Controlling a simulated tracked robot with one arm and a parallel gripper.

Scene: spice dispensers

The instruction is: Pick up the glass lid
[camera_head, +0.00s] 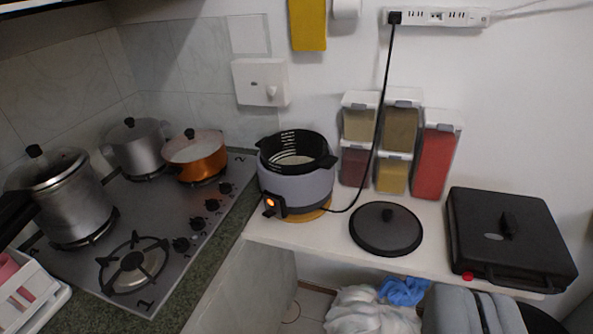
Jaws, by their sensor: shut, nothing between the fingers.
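A round dark lid with a knob in its middle (386,229) lies flat on the white counter, right of the electric cooker. Its surface looks dark, and I cannot tell for sure that it is glass. The grey cooker (295,190) stands open with a black inner pot and an orange light on its front. The orange pot on the stove also has a lid with a dark knob (192,147), which looks see-through. My gripper is not visible in this view.
A black appliance (512,238) sits right of the lid. Spice containers (436,155) stand behind it. A power cord hangs from the power strip (437,17) to the cooker, passing left of the lid. The stove (135,262) with several pots is at left. White and blue bags lie below the counter.

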